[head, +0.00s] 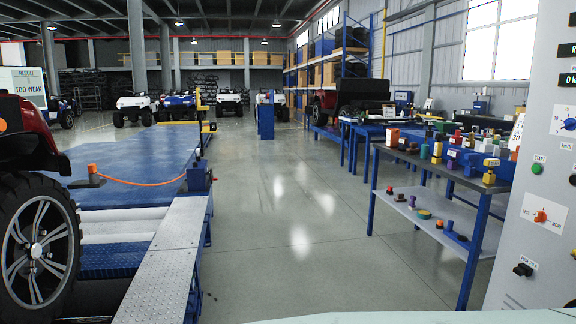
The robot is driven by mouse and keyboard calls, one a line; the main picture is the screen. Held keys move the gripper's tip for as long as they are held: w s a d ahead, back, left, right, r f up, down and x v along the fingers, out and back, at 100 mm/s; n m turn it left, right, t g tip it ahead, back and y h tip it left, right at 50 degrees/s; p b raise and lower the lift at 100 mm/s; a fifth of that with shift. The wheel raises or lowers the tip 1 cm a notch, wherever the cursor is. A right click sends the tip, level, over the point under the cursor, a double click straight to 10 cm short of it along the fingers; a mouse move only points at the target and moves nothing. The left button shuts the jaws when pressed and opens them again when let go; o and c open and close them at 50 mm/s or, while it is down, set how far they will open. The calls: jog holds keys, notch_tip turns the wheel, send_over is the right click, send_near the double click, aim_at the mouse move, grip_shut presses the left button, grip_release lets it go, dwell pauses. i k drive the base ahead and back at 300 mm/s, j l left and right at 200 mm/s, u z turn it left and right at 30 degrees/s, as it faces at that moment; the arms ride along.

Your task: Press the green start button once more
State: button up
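The green start button (536,168) is a small round button on the grey control panel (530,240) at the right edge. The word START is printed above it. Nothing touches or covers the button. I cannot tell from here whether it is pressed in. My gripper is not in view. The result screen (22,88) at the far left reads "RESULT" and "TOO WEAK".
The panel also has a blue dial (568,124), a red knob (540,216) and a black switch (522,269). A blue-legged bench (440,160) with several small parts stands left of it. The roller bed with a red vehicle (35,190) is at left; the middle floor is clear.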

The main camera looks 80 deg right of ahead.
aim_at(535, 168)
jog(key=z, duration=4.55)
